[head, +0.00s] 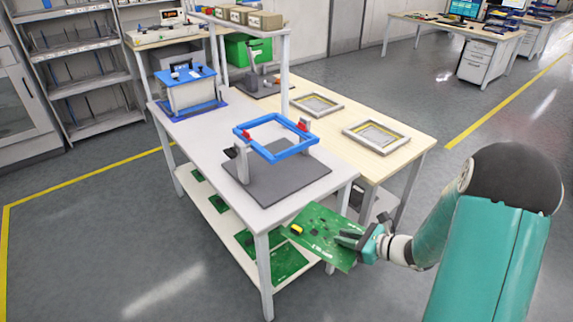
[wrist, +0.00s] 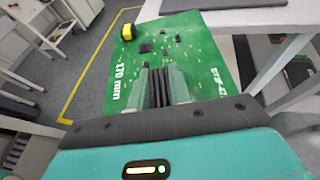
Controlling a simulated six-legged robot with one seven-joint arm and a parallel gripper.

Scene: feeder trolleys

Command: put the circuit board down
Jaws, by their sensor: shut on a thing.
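A green circuit board (head: 318,236) with dark chips and a yellow part is held at its edge by my gripper (head: 352,240). In the head view the board is in the air at the near right corner of the white workbench (head: 190,140), beside a table leg and below the top's level in the picture. In the wrist view the board (wrist: 205,50) reaches away from the jaws, with white print reading "170 mm" on its left. My gripper (wrist: 165,85) is shut on it.
A blue frame holder (head: 283,150) on a dark base stands on the white bench. More green boards (head: 270,262) lie on its lower shelf. A blue-topped box fixture (head: 190,90) stands at the back. Two grey frames (head: 376,138) lie on the wooden bench behind. Bare bench top lies between the fixtures.

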